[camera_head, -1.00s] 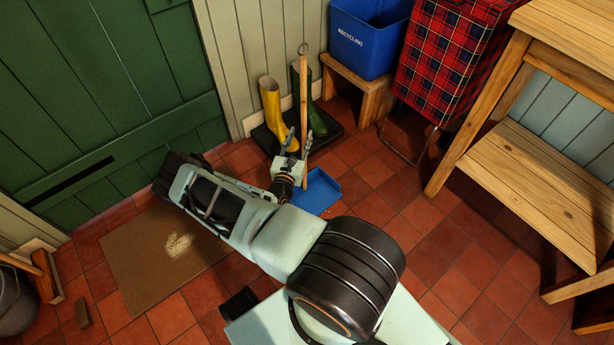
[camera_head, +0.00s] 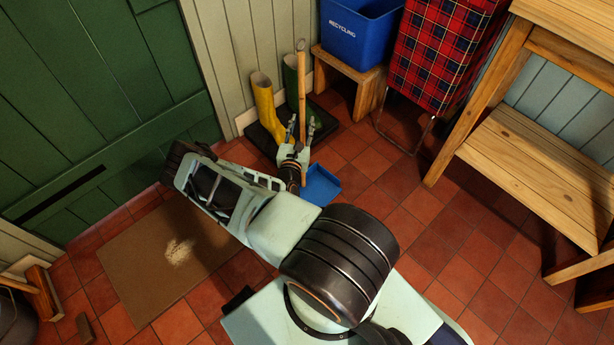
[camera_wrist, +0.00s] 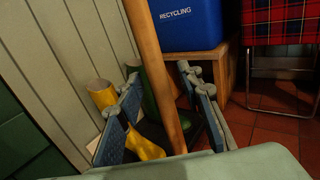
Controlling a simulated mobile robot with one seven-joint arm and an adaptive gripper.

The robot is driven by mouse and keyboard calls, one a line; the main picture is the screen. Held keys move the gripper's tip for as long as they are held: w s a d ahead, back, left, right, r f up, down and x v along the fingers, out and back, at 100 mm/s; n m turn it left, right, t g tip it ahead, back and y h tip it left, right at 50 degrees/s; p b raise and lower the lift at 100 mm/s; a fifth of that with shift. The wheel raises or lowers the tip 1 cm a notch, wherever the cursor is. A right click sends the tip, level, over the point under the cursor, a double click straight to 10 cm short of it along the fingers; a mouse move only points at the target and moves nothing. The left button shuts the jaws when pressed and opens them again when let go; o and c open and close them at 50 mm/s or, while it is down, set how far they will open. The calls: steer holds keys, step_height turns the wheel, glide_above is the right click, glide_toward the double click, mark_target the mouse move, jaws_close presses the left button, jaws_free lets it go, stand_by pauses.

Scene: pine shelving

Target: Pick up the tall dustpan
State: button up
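The tall dustpan has a blue pan (camera_head: 321,184) on the tiled floor and a long upright wooden handle (camera_head: 301,90). The handle also runs through the wrist view (camera_wrist: 157,80), tilted slightly. My gripper (camera_head: 301,125) is at the lower part of the handle. In the wrist view my gripper (camera_wrist: 160,90) is open, with one finger on each side of the handle. I cannot tell whether either finger touches it. My gripper hides part of the handle and the edge of the pan.
Yellow boots (camera_head: 266,105) and green boots (camera_head: 292,80) stand on a dark tray (camera_head: 262,139) just behind my gripper. A blue recycling bin (camera_head: 357,35) sits on a wooden stool (camera_head: 368,88). A plaid cart (camera_head: 440,50) and pine shelving (camera_head: 540,170) are at the right.

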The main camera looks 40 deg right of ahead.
jaws_close()
steer(key=shift+r, duration=0.25)
stand_by(0.4)
